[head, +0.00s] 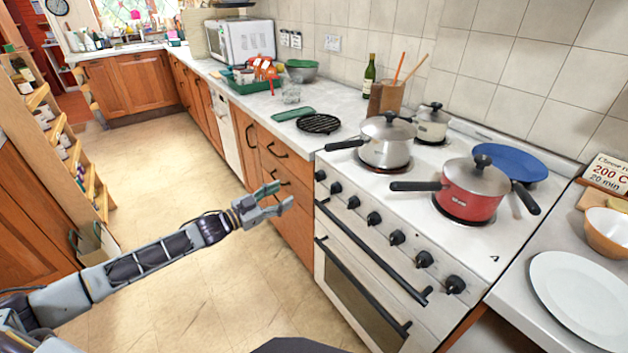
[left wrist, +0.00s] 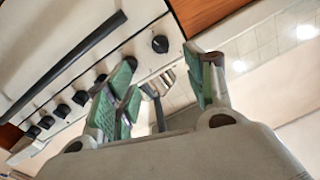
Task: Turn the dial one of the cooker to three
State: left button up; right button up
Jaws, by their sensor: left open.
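The white cooker (head: 330,235) stands at the right of the head view. A row of several black dials runs along its front, from the far-left dial (head: 320,175) to the near-right dial (head: 455,284). Their numbers are too small to read. My left gripper (head: 284,197) is open and empty, in front of the cooker's left end and apart from the dials. In the left wrist view its green-padded fingers (left wrist: 165,88) are spread, with an end dial (left wrist: 160,44) beyond them and more dials to the left. My right gripper is not seen.
A red pot (head: 470,197) and a steel pot (head: 385,148) stand on the hob, handles reaching towards the front edge. A long black oven handle (head: 370,250) juts out below the dials. The floor (head: 170,150) left of the cooker is clear.

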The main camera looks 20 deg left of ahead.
aim_at(319, 176)
pick_arm(q)
jog(key=shift+w+d, duration=0.1)
jog(key=shift+w, duration=0.1)
jog(key=b+x, duration=0.1)
jog(key=x, duration=1.2)
jog(key=shift+d+b, duration=0.2)
jog(key=shift+b, duration=0.1)
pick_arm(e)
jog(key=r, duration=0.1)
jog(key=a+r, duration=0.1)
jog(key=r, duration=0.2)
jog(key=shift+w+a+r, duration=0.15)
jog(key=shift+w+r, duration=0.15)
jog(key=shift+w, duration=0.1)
pick_arm(q)
jog(key=shift+w, duration=0.1)
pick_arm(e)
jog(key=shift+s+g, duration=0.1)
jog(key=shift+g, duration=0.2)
pick_arm(q)
jog(key=c, duration=1)
